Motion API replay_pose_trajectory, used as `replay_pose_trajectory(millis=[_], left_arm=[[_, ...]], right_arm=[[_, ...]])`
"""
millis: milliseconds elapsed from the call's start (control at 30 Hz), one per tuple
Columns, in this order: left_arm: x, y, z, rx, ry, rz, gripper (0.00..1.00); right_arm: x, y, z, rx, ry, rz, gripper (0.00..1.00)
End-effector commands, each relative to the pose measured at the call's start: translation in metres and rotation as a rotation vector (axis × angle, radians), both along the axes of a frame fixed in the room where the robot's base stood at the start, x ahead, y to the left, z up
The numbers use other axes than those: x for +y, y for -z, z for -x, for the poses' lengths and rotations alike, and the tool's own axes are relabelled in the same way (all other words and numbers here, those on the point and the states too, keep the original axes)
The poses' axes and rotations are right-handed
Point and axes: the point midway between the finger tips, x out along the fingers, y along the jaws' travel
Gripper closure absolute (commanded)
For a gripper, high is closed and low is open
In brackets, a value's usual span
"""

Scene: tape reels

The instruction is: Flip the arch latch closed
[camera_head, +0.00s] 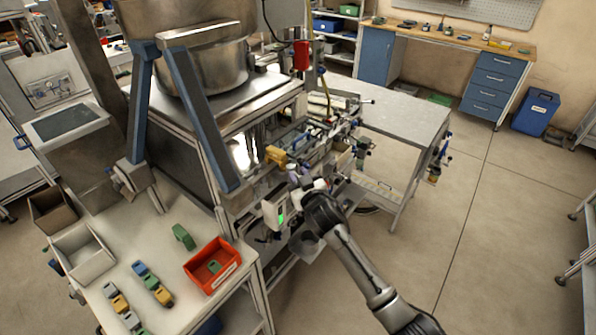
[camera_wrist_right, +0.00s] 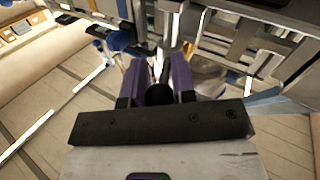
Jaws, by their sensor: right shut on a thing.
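My right gripper (camera_head: 302,180) is at the front edge of the machine, with its arm coming in from the lower right. In the right wrist view its two purple fingers (camera_wrist_right: 157,78) are closed on a round black knob (camera_wrist_right: 158,95). A metal rod rises behind the knob toward the machine. The knob appears to be the latch's handle, but how the latch stands is hidden by the fingers. A blue-grey arch frame (camera_head: 203,110) stands at the left of the machine, apart from the gripper. My left gripper does not show.
A small box with a green display (camera_head: 273,212) sits close left of my right gripper. A yellow part (camera_head: 276,155) is just above it. A red bin (camera_head: 212,265) and several coloured blocks lie on the white table (camera_head: 185,318).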

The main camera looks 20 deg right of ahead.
Motion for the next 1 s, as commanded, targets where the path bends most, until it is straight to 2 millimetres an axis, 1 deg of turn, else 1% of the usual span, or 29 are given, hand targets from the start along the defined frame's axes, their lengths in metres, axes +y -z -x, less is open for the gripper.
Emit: replay_pose_trajectory(millis=[33, 100, 200, 300, 600, 1000], left_arm=[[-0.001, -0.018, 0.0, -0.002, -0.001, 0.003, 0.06], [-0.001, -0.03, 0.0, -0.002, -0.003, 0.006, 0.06], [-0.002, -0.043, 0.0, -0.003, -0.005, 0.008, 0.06], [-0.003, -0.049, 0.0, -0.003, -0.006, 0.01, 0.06], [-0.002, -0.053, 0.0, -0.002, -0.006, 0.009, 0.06], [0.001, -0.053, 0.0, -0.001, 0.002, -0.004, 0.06]], right_arm=[[-0.004, -0.007, -0.001, 0.006, -0.029, 0.006, 0.99], [-0.006, -0.007, -0.001, 0.005, -0.079, 0.007, 0.99], [-0.008, -0.007, -0.003, 0.003, -0.154, 0.008, 0.99], [-0.01, -0.005, -0.004, 0.002, -0.219, 0.007, 0.99], [-0.013, -0.001, -0.006, 0.0, -0.327, 0.001, 0.99], [-0.014, 0.0, -0.006, 0.001, -0.337, -0.001, 0.99]])
